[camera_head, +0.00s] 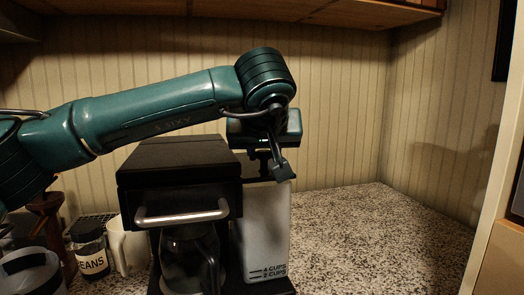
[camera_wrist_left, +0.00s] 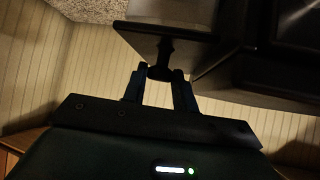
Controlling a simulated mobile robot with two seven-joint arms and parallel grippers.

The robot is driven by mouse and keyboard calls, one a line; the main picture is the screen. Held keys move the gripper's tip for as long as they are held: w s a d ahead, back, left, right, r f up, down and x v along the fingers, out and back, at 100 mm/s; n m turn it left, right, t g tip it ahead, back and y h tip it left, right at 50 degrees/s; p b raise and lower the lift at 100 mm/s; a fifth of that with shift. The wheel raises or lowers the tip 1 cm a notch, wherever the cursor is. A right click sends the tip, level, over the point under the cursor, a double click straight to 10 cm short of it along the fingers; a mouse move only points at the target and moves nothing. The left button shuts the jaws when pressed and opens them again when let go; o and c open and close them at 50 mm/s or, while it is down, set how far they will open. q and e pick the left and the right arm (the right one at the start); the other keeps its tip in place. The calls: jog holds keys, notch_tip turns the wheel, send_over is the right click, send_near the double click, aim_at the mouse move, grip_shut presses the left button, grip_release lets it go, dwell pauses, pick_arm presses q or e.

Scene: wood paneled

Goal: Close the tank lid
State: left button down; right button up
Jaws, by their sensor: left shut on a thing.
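The coffee maker (camera_head: 178,170) stands on the counter, with a pale, translucent tank (camera_head: 263,230) on its right side. My left gripper (camera_head: 268,162) is over the top of the tank, pointing down. In the left wrist view its two fingers (camera_wrist_left: 160,78) are shut on a small dark knob (camera_wrist_left: 160,57), which joins a flat dark lid (camera_wrist_left: 150,40). The lid is at the tank's top. My gripper partly hides it in the head view, and I cannot tell whether it sits fully flush. My right gripper is not in view.
A glass carafe (camera_head: 188,260) sits in the coffee maker below a metal handle bar (camera_head: 182,212). A beans jar (camera_head: 91,250) and a light mug (camera_head: 127,245) stand to the left. The speckled counter (camera_head: 380,240) is clear to the right. Wooden cabinets (camera_head: 300,10) hang above.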

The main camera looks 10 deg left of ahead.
pick_arm(q)
jog(key=shift+s+f, duration=0.15)
jog(key=shift+f, duration=0.4)
jog(key=c, duration=1.1)
grip_release()
jog(key=shift+r, duration=0.1)
jog(key=shift+r, duration=0.1)
jog(key=b+v, duration=0.1)
jog(key=v, duration=1.2)
jog(key=shift+d, duration=0.1)
